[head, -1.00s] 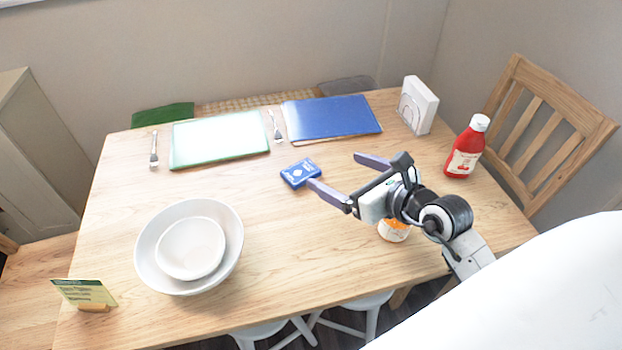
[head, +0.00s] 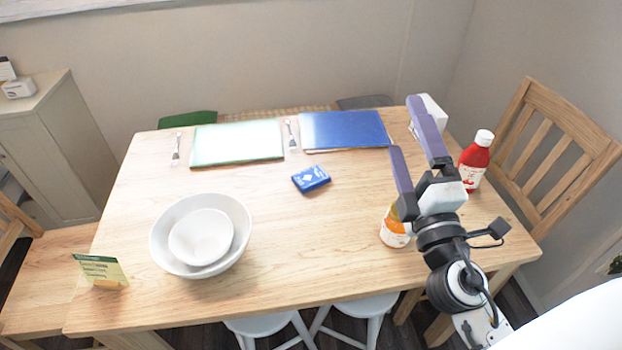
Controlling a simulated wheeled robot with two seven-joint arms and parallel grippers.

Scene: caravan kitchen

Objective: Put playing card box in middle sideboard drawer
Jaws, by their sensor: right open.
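The playing card box (head: 311,179) is small and blue with a white mark. It lies flat on the wooden table, right of the middle. My right gripper (head: 404,124) is open and empty, its two purple-grey fingers pointing to the back of the table. It is to the right of the card box and apart from it. My left gripper is not in view. A cream cabinet (head: 50,135) stands at the left edge; I cannot tell if it is the sideboard, and no middle drawer can be made out.
Nested white bowls (head: 161,240), a small sign (head: 101,270), a green-edged board (head: 237,143), a blue mat (head: 345,130) and forks are on the table. A red bottle (head: 474,163), a white holder (head: 434,110) and an orange jar (head: 394,230) stand near my right arm. A chair (head: 560,150) is at the right.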

